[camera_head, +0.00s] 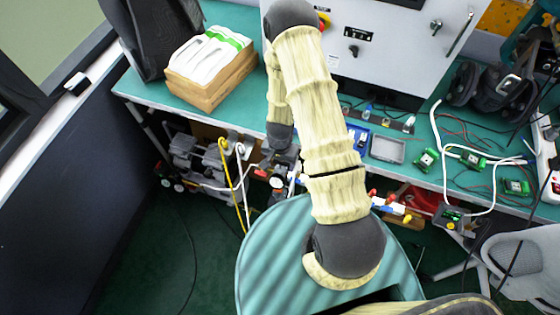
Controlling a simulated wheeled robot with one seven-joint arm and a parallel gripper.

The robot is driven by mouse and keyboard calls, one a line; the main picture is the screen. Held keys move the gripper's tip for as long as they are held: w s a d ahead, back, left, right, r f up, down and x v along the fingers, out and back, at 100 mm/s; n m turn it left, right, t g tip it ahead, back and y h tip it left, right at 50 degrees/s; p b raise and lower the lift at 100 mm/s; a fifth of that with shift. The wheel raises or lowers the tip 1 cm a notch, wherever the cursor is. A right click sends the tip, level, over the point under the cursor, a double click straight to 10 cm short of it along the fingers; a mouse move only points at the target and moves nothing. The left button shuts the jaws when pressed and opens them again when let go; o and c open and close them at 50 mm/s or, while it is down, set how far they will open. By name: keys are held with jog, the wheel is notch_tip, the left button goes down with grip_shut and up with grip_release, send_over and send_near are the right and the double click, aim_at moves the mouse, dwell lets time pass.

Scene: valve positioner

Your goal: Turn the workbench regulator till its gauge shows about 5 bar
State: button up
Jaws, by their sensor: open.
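My arm reaches up from the bottom, bends at the top and comes down to my gripper (283,163) at the bench's front edge. The gripper is small here and partly hidden by my own arm; it is open. Just below it is a small round, pale gauge-like part (277,181), with a red part beside it. Left of it, fittings with yellow and white hoses (240,148) hang at the bench front. I cannot tell for sure which of these is the regulator, and no gauge reading is legible.
The green workbench (150,92) carries a wooden box of white packs (212,55), a grey cabinet (400,45), a grey tray (387,149), small green boards and loose cables. A grey chair (525,262) stands at lower right.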

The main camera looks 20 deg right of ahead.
notch_tip(320, 180, up, 17)
jog(key=shift+r, duration=0.2)
dwell(0.7)
dwell(0.4)
jog(key=s+r+n+t, duration=0.1)
jog(key=s+r+n, duration=0.2)
jog(key=r, duration=0.4)
jog(key=s+r+n+t, duration=0.1)
jog(key=s+r+n, duration=0.3)
jog(key=r, duration=0.4)
jog(key=shift+s+d+r+t, duration=0.15)
jog(key=shift+s+d+t, duration=0.15)
jog(key=shift+c, duration=0.2)
dwell(1.2)
